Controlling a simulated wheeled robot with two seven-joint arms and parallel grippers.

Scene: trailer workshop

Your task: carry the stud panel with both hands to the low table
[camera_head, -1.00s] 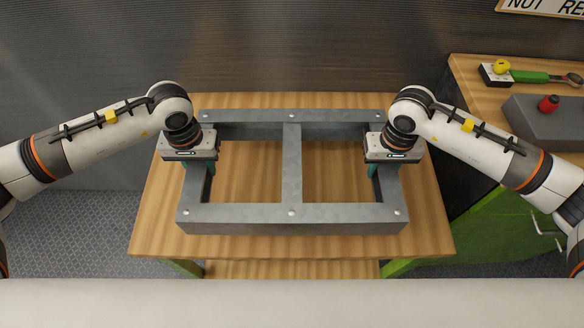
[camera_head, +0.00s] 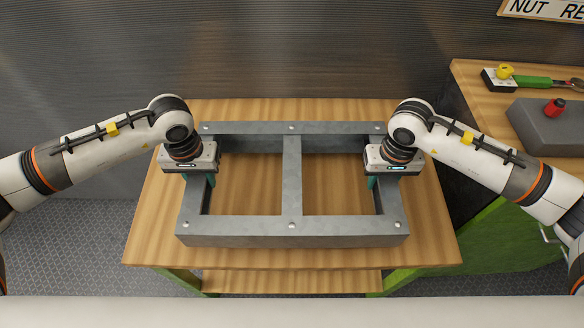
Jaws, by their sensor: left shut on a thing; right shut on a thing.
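The stud panel (camera_head: 291,176) is a grey rectangular frame with a middle bar and small bolt heads. It lies flat over the wooden table (camera_head: 160,224). I cannot tell whether it touches the top or hangs just above it. My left gripper (camera_head: 207,180) is shut on the panel's left side bar. My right gripper (camera_head: 373,182) is shut on its right side bar. Both point down, and the fingertips are partly hidden by the gripper bodies and the bars. I cannot tell from this view whether this table is the low one.
A green cabinet (camera_head: 510,232) with a wooden top stands close on the right. A dark ribbed wall (camera_head: 300,50) stands behind the table.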

